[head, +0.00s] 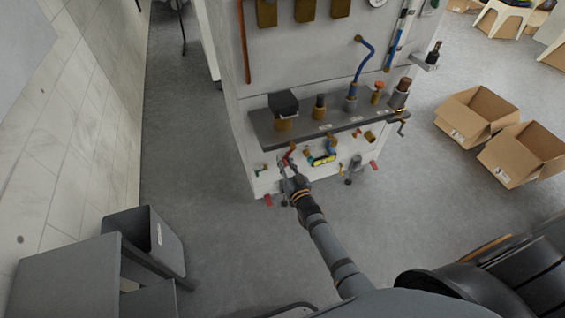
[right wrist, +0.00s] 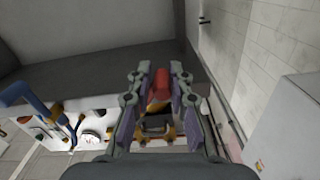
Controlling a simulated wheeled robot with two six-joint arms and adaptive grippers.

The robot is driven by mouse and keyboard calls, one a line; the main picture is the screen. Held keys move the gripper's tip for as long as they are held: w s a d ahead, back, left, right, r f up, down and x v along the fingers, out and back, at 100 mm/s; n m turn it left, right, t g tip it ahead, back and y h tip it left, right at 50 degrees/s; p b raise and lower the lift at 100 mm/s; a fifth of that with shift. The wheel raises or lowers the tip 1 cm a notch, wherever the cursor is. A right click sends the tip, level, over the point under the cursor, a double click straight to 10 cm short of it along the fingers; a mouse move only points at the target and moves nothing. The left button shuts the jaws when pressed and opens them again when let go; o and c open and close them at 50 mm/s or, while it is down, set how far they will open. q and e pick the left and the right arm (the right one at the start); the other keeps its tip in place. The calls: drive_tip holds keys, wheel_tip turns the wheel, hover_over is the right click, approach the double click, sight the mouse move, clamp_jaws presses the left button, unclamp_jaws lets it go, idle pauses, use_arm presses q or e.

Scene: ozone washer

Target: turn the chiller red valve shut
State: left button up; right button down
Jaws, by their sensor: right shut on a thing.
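My right gripper (head: 288,164) reaches to the lower front of the grey panel unit. It is shut on a red valve handle (head: 287,155). In the right wrist view the red handle (right wrist: 160,86) shows between the two fingers of the gripper (right wrist: 158,82), with a brass-coloured body below it. The fingers hide part of the handle's sides, and I cannot tell how far the valve is turned. My left gripper is not in view.
A dark shelf (head: 355,125) with fittings juts out just above the gripper. A yellow and blue fitting (head: 321,160) and another red handle (head: 374,165) lie to the right. One more red handle (head: 268,200) is low on the left. Open cardboard boxes (head: 475,113) stand right on the floor.

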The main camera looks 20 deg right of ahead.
drive_tip(key=shift+w+d+f+n+b, duration=0.15)
drive_tip(key=shift+d+n, duration=0.45)
drive_tip(key=shift+n, duration=0.6)
drive_tip(key=shift+s+d+f+n+b, duration=0.15)
drive_tip(key=shift+d+n, duration=0.4)
drive_tip(key=shift+n, duration=0.65)
drive_tip(key=shift+w+d+f+n+b, duration=0.2)
drive_tip(key=shift+d+n, duration=0.4)
drive_tip(key=shift+n, duration=0.6)
drive_tip(key=shift+s, duration=0.1)
drive_tip(key=c, duration=1.3)
unclamp_jaws()
drive_tip(key=shift+f, duration=0.1)
